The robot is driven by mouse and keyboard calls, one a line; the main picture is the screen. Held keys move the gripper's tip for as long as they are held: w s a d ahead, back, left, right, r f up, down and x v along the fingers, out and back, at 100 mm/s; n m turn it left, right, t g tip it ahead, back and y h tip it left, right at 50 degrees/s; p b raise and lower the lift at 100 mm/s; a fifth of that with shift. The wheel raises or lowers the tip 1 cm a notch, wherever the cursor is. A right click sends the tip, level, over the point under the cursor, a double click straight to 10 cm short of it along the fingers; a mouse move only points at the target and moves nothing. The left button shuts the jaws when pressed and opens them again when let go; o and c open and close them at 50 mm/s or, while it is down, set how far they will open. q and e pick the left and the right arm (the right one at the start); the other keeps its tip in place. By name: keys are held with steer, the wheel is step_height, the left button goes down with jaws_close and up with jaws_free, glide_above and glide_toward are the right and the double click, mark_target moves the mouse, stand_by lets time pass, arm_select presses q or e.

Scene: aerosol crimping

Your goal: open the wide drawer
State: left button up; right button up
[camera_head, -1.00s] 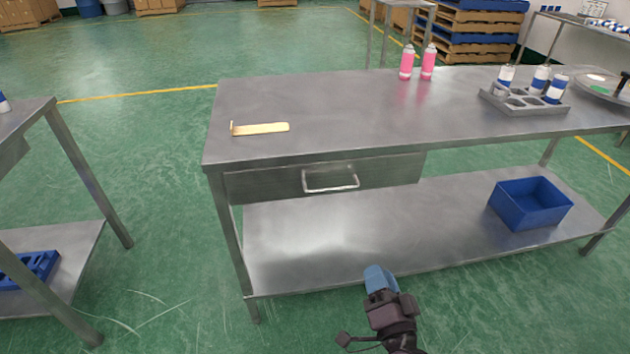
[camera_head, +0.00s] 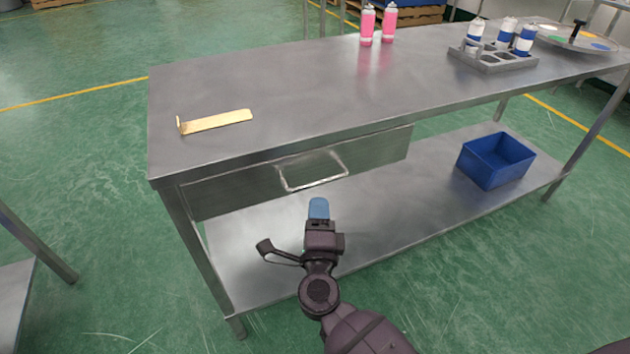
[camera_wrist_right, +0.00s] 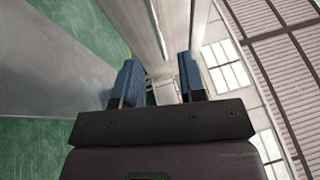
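The wide drawer (camera_head: 232,188) sits under the near edge of the steel table top and looks closed. Its silver U-shaped handle (camera_head: 318,184) sticks out from the middle of the front. My right gripper (camera_head: 318,207) is just below and in front of the handle in the head view, apart from it as far as I can tell. In the right wrist view my right gripper (camera_wrist_right: 158,82) has its two blue fingers spread with a gap between them. Nothing is clearly held. My left gripper is not in view.
On the table top (camera_head: 300,100) lie a yellow bracket (camera_head: 217,121), two pink cans (camera_head: 378,24) and a grey rack (camera_head: 493,58) with several white-and-blue cans. A blue bin (camera_head: 497,160) stands on the lower shelf (camera_head: 400,195). The floor in front is clear.

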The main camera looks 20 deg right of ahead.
mark_target(317, 183)
steer(key=x, duration=0.8)
steer(key=shift+f, duration=0.1)
steer(key=shift+s, duration=0.1)
jaws_close()
